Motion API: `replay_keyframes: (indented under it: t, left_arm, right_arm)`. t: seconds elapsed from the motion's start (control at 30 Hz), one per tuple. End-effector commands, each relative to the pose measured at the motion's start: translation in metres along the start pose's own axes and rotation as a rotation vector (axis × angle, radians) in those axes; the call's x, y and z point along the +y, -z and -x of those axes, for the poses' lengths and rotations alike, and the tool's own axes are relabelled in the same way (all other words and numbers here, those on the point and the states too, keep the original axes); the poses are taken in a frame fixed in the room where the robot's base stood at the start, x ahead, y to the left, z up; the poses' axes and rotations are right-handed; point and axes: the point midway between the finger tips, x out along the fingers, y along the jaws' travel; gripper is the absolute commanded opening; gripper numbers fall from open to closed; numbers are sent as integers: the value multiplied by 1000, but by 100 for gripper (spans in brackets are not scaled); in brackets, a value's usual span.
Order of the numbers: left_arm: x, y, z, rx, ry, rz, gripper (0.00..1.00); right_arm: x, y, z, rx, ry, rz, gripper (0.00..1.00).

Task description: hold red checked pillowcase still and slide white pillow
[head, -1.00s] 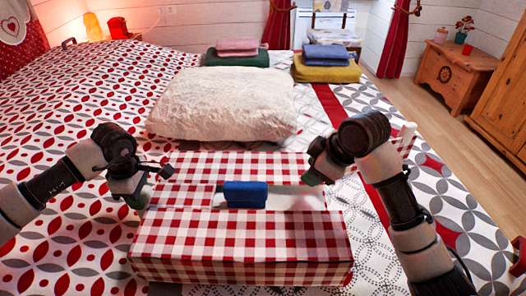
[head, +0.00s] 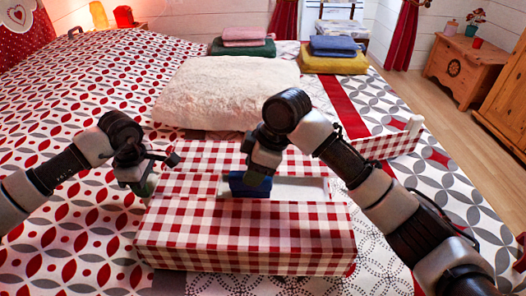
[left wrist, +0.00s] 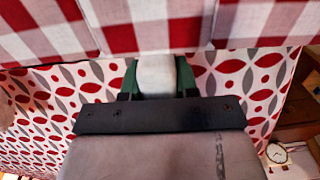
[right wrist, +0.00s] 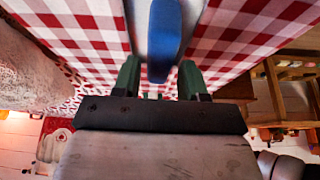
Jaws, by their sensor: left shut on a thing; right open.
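The red checked pillowcase (head: 245,232) lies on the bed in front of me, box-like, with a slot across its top. A white strip (head: 300,188) with a blue block (head: 250,187) shows in the slot. The fluffy white pillow (head: 222,92) lies flat behind the pillowcase. My left gripper (head: 145,187) is shut on a white tab (left wrist: 156,76) at the pillowcase's left edge. My right gripper (right wrist: 158,82) is open at the blue block, which also shows in the right wrist view (right wrist: 164,40). My right gripper partly hides the block in the head view.
Folded towels lie at the back of the bed: pink on green (head: 243,46) and blue on yellow (head: 335,62). A checked flap (head: 385,146) with a white tab (head: 415,123) sits at right. A wooden chest (head: 466,68) stands beyond the bed.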

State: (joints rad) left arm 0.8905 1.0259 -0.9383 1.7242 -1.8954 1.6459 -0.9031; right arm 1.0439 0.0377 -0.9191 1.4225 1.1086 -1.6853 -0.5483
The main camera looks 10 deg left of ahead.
Motion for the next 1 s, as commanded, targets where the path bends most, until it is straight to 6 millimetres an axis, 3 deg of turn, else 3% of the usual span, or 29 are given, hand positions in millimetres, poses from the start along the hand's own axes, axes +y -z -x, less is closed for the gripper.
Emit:
replay_keyframes:
  t: [0.1, 0.3, 0.63, 0.67, 0.93, 1.0]
  left_arm:
    - [0, 0, 0, 1, 0, 1, 1]
    - [0, 0, 0, 1, 0, 0, 1]
    - [0, 0, 0, 1, 0, 0, 1]
    - [0, 0, 0, 1, 0, 0, 1]
    - [0, 0, 0, 1, 0, 1, 1]
    - [0, 0, 0, 1, 0, 1, 1]
  right_arm:
    - [0, 0, -20, -1, 1, -2, 43]
    - [0, 0, -37, 0, -1, 0, 43]
    - [0, 0, -41, 0, -1, 0, 43]
    - [0, 0, -41, 0, -1, 0, 41]
    - [0, 0, -41, 0, -2, -1, 0]
    - [0, 0, -40, 0, -2, -1, 0]
